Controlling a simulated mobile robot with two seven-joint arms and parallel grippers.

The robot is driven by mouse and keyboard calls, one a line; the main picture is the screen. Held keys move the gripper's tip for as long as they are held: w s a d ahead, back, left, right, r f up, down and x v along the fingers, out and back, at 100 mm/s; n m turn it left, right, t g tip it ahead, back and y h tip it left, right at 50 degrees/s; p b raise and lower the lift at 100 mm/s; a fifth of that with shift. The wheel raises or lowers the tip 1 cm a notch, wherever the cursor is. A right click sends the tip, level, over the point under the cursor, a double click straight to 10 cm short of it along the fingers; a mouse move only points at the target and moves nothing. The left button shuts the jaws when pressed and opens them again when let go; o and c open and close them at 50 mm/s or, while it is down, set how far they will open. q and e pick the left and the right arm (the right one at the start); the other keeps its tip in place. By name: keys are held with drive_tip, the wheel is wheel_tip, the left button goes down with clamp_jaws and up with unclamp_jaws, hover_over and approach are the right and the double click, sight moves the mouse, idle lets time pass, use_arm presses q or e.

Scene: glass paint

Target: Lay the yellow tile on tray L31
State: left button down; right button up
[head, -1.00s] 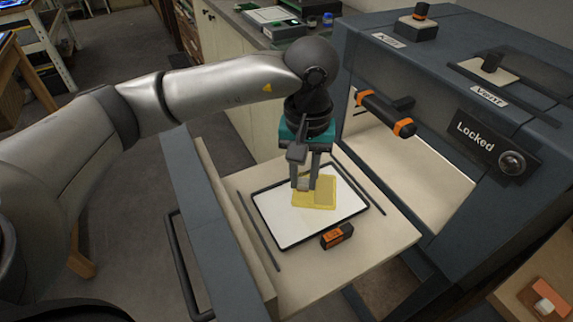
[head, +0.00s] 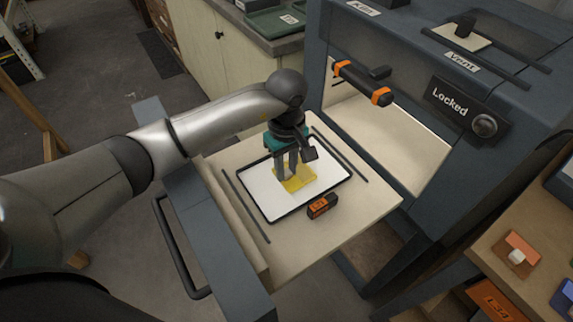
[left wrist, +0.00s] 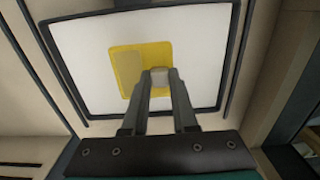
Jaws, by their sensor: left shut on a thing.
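The yellow tile (head: 296,179) is a flat square with a paler yellow patch and a small grey knob. It is over the white middle of a dark-rimmed tray (head: 262,190); I cannot tell whether it touches. My left gripper (head: 286,177) points down at the tile, shut on its knob, as the left wrist view shows with the fingertips (left wrist: 160,78) on either side. The tile (left wrist: 125,70) lies inside the tray's rim there. An orange and black tag (head: 322,206) sits at the tray's front edge; its writing is too small to read. My right gripper is out of view.
The tray rests on a pale pulled-out shelf with dark rails (head: 245,205) on both sides. A blue-grey kiln (head: 440,65) marked "Locked" stands at the right, its opening behind the shelf. A wooden table (head: 500,245) with coloured tiles is at the lower right.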

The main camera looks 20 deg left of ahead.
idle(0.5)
use_arm(q)
drive_tip(key=shift+f, duration=0.15)
idle(0.6)
drive_tip(key=c, duration=0.6)
unclamp_jaws()
drive_tip(key=shift+r, duration=0.2)
drive_tip(key=shift+r+p, duration=2)
drive_tip(key=shift+r, duration=1.4)
